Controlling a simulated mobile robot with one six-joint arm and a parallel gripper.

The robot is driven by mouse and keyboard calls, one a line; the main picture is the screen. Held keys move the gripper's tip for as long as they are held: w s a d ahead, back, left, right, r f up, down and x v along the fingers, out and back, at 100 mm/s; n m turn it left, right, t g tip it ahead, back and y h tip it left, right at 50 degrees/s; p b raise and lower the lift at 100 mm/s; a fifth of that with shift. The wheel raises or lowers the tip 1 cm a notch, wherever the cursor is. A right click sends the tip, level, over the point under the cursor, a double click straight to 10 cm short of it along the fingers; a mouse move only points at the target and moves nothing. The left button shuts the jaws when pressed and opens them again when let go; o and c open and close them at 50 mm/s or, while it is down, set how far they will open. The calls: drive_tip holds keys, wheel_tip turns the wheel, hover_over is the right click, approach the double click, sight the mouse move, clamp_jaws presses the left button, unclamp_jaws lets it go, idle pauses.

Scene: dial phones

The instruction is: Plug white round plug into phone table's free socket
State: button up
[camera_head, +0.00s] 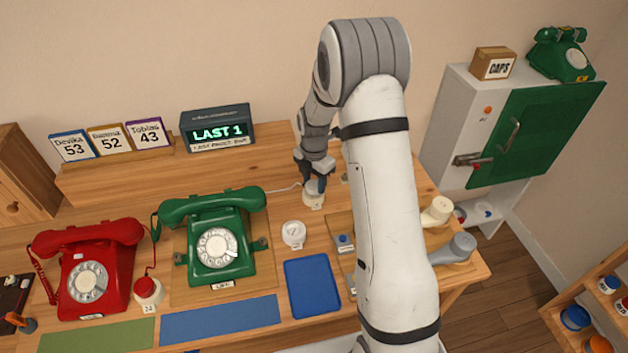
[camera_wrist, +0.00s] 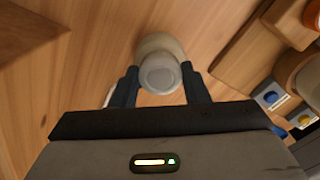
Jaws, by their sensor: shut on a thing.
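My gripper (camera_head: 316,186) reaches down to the table behind and right of the green phone (camera_head: 215,240). In the wrist view my gripper (camera_wrist: 160,86) has its fingers on both sides of a pale round plug (camera_wrist: 160,74), shut on it. A wider cream round base (camera_wrist: 152,43) shows just beyond the plug. In the head view the cream base (camera_head: 313,201) is directly below my fingers, which mostly hide the plug. I cannot tell whether the plug is seated in the base. A pale cord runs from there toward the green phone. Another white round piece (camera_head: 293,234) stands nearer the front.
A red phone (camera_head: 90,270) stands left, with a red-corded plug in a white base (camera_head: 149,292) beside it. A wooden board with a blue button (camera_head: 344,243) lies right of my gripper. A dark box reading LAST 1 (camera_head: 217,130) stands behind.

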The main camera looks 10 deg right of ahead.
drive_tip(key=shift+f, duration=0.35)
drive_tip(key=o, duration=1)
drive_tip(key=shift+c, duration=0.2)
drive_tip(key=shift+r, duration=0.1)
wheel_tip(320, 180, up, 8)
drive_tip(key=shift+f+b, duration=0.15)
drive_tip(key=shift+b, duration=0.35)
drive_tip(key=s+r+m+t, duration=0.1)
drive_tip(key=s+r+m, duration=0.3)
drive_tip(key=s+m, duration=0.4)
drive_tip(key=s+r+m+t, duration=0.1)
drive_tip(key=s+r+m, duration=0.4)
drive_tip(key=s+m, duration=0.3)
drive_tip(key=s+r+m, duration=0.4)
drive_tip(key=s+m, duration=0.4)
drive_tip(key=s, duration=0.4)
drive_tip(key=shift+s+r+m+t, duration=0.35)
drive_tip(key=shift+r+m+t, duration=0.05)
